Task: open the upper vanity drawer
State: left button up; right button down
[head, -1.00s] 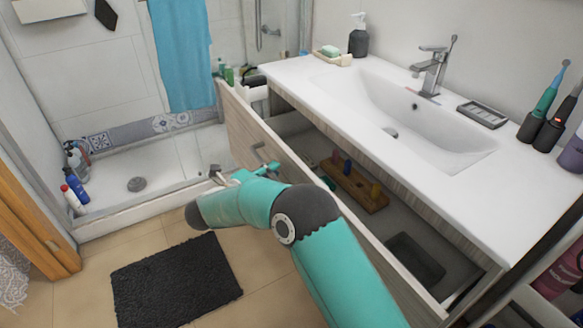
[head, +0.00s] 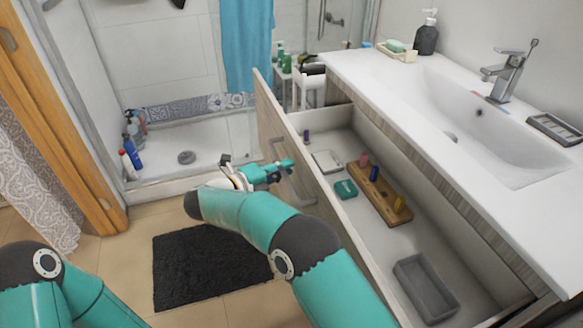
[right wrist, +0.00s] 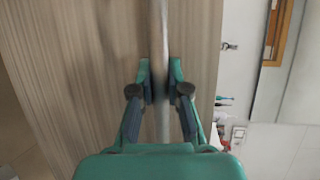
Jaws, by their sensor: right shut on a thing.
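The upper vanity drawer (head: 268,113) is pulled well out from under the white sink top. Its inside shows in the head view. My right gripper (head: 285,168) is at the front of the drawer, shut on the metal bar handle (head: 297,185). In the right wrist view the handle (right wrist: 162,50) runs between the two fingers (right wrist: 160,85), in front of the wood-grain drawer front (right wrist: 90,60). My left arm shows at the lower left of the head view, but its gripper is out of the picture.
The drawer holds a wooden block (head: 379,194) with coloured pegs, a grey tray (head: 426,287), a teal box (head: 345,189) and a white item (head: 327,161). A black mat (head: 205,270) lies on the floor. Bottles (head: 131,150) stand in the shower at the left.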

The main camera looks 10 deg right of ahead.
jog(key=shift+s+f, duration=0.15)
jog(key=shift+f, duration=0.15)
jog(key=c, duration=1.1)
grip_release()
jog(key=shift+r, duration=0.1)
jog(key=shift+c, duration=0.2)
jog(key=shift+r, duration=0.15)
